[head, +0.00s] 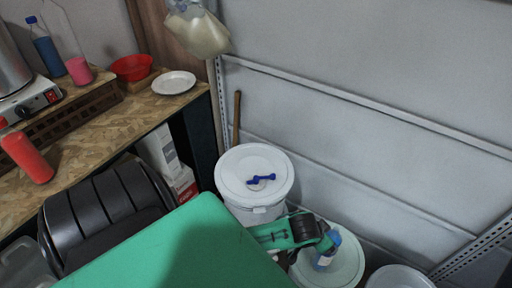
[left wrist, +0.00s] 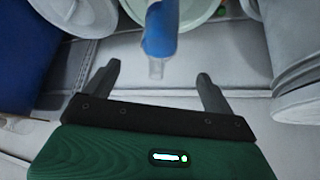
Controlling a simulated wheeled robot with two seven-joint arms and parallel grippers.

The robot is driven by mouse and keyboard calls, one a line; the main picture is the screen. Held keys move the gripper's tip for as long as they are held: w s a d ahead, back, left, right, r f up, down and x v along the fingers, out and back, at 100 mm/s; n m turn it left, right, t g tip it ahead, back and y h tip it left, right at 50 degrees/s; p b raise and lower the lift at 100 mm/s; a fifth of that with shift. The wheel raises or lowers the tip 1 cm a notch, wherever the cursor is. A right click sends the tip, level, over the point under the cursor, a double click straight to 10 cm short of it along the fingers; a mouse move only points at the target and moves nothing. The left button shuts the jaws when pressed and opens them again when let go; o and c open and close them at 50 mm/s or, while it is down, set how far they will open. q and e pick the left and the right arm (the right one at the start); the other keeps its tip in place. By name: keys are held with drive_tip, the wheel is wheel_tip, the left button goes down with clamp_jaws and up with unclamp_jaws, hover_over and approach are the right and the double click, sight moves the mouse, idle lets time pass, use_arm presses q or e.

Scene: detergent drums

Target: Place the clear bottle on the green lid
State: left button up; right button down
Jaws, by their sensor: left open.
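A small bottle (head: 325,262) with blue and whitish parts is over the pale green lid (head: 345,268) at the lower right of the head view. In the left wrist view the bottle (left wrist: 158,35) is blue with a clear end, in front of the pale green lid (left wrist: 190,12). My left gripper (left wrist: 157,72) is open. The bottle's clear end lies between its fingertips, with gaps on both sides. In the head view my left gripper (head: 326,242) is beside the bottle and hides part of it. My right gripper is not in view.
A white drum (head: 235,185) with a blue item on its lid stands left of the green lid. Another pale lid (head: 398,279) is at the right. A wooden bench (head: 90,135) with several items is at the left. A grey wall (head: 370,70) is behind.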

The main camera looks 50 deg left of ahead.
use_arm(q)
drive_tip(key=s+a+f, duration=0.1)
drive_tip(key=s+f, duration=0.3)
drive_tip(key=f, duration=0.5)
drive_tip(key=s+a+f, duration=0.1)
drive_tip(key=s+f, duration=0.3)
drive_tip(key=f, duration=0.6)
drive_tip(key=s+a+f, duration=0.1)
drive_tip(key=s+f, duration=0.3)
drive_tip(key=f, duration=0.5)
drive_tip(key=s+a+f+g, duration=0.1)
drive_tip(key=s+f+g, duration=0.1)
drive_tip(key=s+f, duration=0.3)
drive_tip(key=s+a+f+g, duration=0.1)
drive_tip(key=s+f, duration=0.3)
drive_tip(key=s, duration=1)
drive_tip(key=s+a+f+m+g, duration=0.1)
drive_tip(key=s+f+g, duration=0.1)
drive_tip(key=s+f, duration=0.3)
drive_tip(key=s, duration=0.4)
drive_tip(key=shift+s+a+f+g+y, duration=0.3)
drive_tip(key=shift+f+y, duration=0.05)
drive_tip(key=shift+y, duration=0.05)
